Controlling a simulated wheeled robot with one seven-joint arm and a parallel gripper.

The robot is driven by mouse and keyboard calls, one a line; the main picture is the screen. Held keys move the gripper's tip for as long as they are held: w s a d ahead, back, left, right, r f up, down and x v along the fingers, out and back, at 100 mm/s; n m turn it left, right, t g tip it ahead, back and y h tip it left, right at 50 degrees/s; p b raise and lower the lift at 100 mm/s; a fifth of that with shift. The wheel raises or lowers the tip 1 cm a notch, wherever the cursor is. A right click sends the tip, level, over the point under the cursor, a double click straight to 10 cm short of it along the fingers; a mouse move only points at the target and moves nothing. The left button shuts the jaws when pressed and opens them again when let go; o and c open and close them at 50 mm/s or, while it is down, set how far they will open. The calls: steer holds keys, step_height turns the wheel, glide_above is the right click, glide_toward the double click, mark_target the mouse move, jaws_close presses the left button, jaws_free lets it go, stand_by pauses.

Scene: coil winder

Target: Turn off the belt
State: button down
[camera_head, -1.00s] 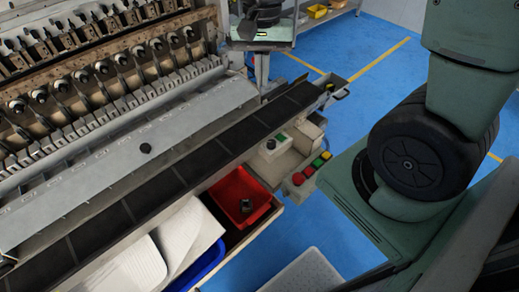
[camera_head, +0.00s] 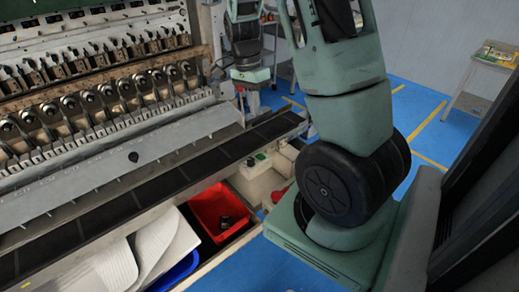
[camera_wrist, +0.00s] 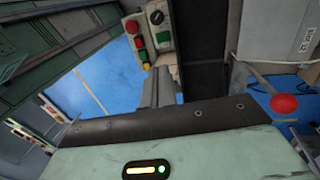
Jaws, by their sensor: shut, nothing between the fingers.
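The belt (camera_head: 150,190) is a dark strip along the front of the winder. In the head view, a pale control box (camera_head: 262,176) with a dark knob and a green button stands beside its far end. In the wrist view, the box's black rotary knob (camera_wrist: 157,17) is at the top, with a green button under it. My gripper (camera_wrist: 158,75) is shut and empty, apart from the controls. In the head view it hangs beyond the box, its fingertips unclear.
A red bin (camera_head: 208,212) with a dark part in it sits below the belt, beside white curved covers (camera_head: 150,250) and a blue bin (camera_head: 178,270). The winder's comb-like row (camera_head: 110,100) fills the left. Blue floor (camera_head: 425,120) is open at the right.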

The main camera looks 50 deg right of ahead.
mark_target(262, 156)
steer(key=p+x, duration=0.3)
steer(key=x, duration=1.1)
steer(key=shift+w, duration=0.1)
